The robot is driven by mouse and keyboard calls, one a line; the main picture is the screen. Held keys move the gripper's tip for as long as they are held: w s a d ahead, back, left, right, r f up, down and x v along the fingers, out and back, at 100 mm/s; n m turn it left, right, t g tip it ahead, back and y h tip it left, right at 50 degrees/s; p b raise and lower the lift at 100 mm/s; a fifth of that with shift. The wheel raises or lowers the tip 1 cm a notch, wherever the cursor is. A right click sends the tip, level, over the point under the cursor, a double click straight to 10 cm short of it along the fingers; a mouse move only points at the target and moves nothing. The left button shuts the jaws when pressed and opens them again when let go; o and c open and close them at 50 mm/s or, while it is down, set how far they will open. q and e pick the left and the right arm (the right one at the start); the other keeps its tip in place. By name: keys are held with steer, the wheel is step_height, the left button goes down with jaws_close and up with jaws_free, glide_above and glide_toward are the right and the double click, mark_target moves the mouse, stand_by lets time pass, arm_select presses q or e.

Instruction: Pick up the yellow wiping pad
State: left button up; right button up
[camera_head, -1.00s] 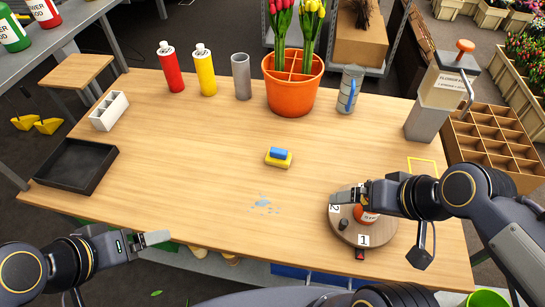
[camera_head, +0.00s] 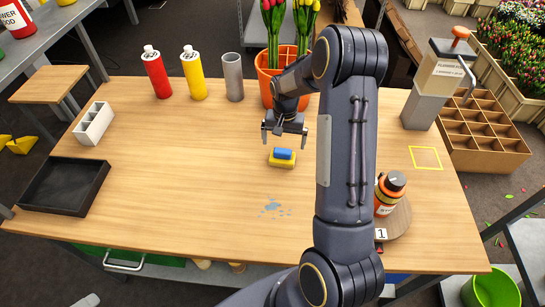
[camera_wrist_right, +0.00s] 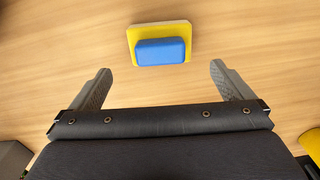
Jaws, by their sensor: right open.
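The yellow wiping pad (camera_head: 283,163) with a blue block-shaped grip (camera_head: 283,154) on top lies flat on the wooden table. In the right wrist view the pad (camera_wrist_right: 160,27) and its blue grip (camera_wrist_right: 160,51) show ahead of the fingertips, between their lines. My right gripper (camera_head: 285,141) is open, empty and pointing down, just behind and above the pad, apart from it. Its two fingers also show spread in the right wrist view (camera_wrist_right: 159,76). Of my left gripper only a small grey tip (camera_head: 88,300) shows at the bottom left edge.
Pale blue spill spots (camera_head: 274,208) lie in front of the pad. The orange pot (camera_head: 267,88) of tulips stands close behind my right gripper. An orange bottle (camera_head: 389,193) stands on a round board (camera_head: 397,222) beside my right arm. A black tray (camera_head: 64,187) sits at left.

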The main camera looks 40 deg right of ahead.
mark_target(283, 149)
steer(key=f, duration=0.2)
steer(key=f+p, duration=0.1)
steer(key=f, duration=0.2)
steer(key=shift+s+a+f+p, duration=0.25)
steer(key=shift+a+f+p, duration=0.05)
steer(key=shift+p, duration=0.05)
steer(key=shift+f, duration=0.55)
steer(key=c, duration=1)
steer(key=shift+r, duration=0.15)
steer(key=shift+w+r, duration=0.1)
steer(key=shift+r, duration=0.15)
step_height(283, 149, up, 2)
steer(key=shift+r+b, duration=0.1)
steer(key=shift+b, duration=0.7)
steer(key=s+a+r, duration=0.2)
steer(key=s+r, duration=0.1)
steer(key=s, duration=0.1)
steer(key=s+a+r+b, duration=0.1)
steer(key=s+a+r, duration=0.1)
steer(key=s+r, duration=0.1)
steer(key=s+a+r+b, duration=0.1)
steer(key=s+a+r, duration=0.2)
steer(key=s+r, duration=0.1)
steer(key=shift+s+a, duration=0.1)
steer(key=shift+s, duration=0.5)
